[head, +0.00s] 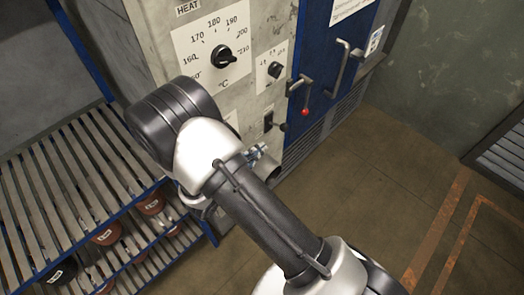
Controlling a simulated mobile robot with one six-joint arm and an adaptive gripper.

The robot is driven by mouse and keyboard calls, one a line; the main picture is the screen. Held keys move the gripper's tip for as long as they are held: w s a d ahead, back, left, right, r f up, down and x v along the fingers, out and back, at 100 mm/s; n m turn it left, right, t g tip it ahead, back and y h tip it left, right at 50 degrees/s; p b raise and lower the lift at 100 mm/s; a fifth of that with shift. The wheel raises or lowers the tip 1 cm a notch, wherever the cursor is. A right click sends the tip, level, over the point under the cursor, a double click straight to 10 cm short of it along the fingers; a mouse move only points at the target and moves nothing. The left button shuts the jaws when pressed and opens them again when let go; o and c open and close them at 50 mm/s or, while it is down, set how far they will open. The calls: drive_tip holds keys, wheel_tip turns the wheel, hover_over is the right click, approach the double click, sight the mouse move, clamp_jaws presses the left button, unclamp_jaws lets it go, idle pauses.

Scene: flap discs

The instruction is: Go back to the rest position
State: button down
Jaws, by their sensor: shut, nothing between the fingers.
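My arm reaches up from the bottom right across the middle of the head view, bent at its dark elbow. My gripper (258,153) shows only in small part, past the arm's edge and in front of the lower panel of the grey machine (262,100). It is shut, and I see nothing held in it. The forearm hides most of the wrist.
A slatted rack (70,170) with reddish discs (105,233) stands left. The floor right is clear.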

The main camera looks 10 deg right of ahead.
drive_tip(key=shift+s+a+r, duration=0.1)
drive_tip(key=shift+s+a, duration=0.15)
drive_tip(key=shift+a, duration=0.05)
drive_tip(key=shift+w, duration=0.1)
drive_tip(key=s+d+r+m+g+b, duration=0.2)
drive_tip(key=s+d+r+m+g, duration=0.7)
drive_tip(key=s+d+r+m, duration=0.55)
drive_tip(key=s+a+r+m+t+y+b, duration=0.1)
drive_tip(key=s+a+r+m+t+y, duration=0.2)
drive_tip(key=s+a+r+m+y, duration=0.2)
drive_tip(key=s+a+r+y, duration=0.3)
drive_tip(key=s+y, duration=0.2)
drive_tip(key=s, duration=0.1)
drive_tip(key=shift+r+m, duration=0.25)
drive_tip(key=shift+m, duration=0.1)
